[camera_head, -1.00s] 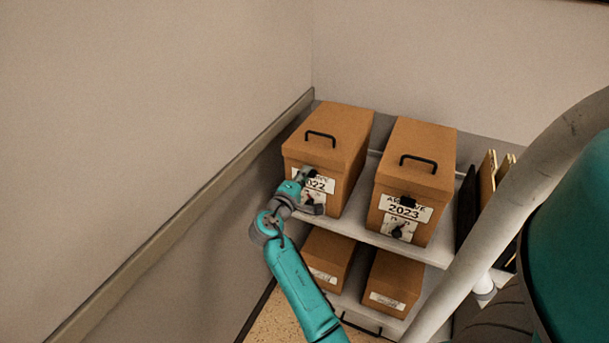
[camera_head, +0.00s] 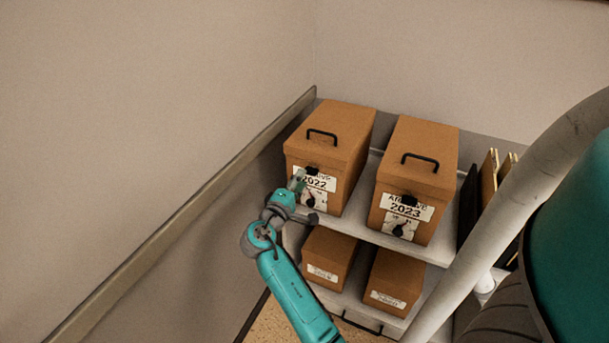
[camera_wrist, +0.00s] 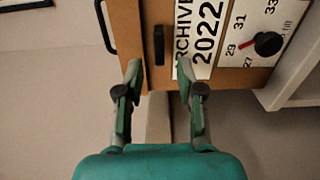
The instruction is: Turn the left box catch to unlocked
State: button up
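The left box (camera_head: 345,130) is brown cardboard, labelled ARCHIVE 2022, and stands on the upper shelf. Its black catch (camera_head: 313,170) sits on the front above the label. In the wrist view, which shows the box turned sideways, the catch (camera_wrist: 158,44) is a short bar parallel to the label's lettering. My gripper (camera_head: 300,182) is in front of this box. In the wrist view my gripper (camera_wrist: 160,72) is open and empty, its two fingers apart, with the catch ahead in line with the gap. The fingers appear short of the catch; contact is not visible.
A dial knob with a red pointer (camera_wrist: 268,43) is on the same box front, beyond the label. The right box (camera_head: 420,150), marked 2023, stands beside it. Smaller boxes (camera_head: 327,257) are on the lower shelf. A wall rail (camera_head: 200,205) runs along the left.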

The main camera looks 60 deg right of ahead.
jog(key=a, duration=0.7)
jog(key=shift+s+a, duration=0.3)
jog(key=shift+a, duration=0.05)
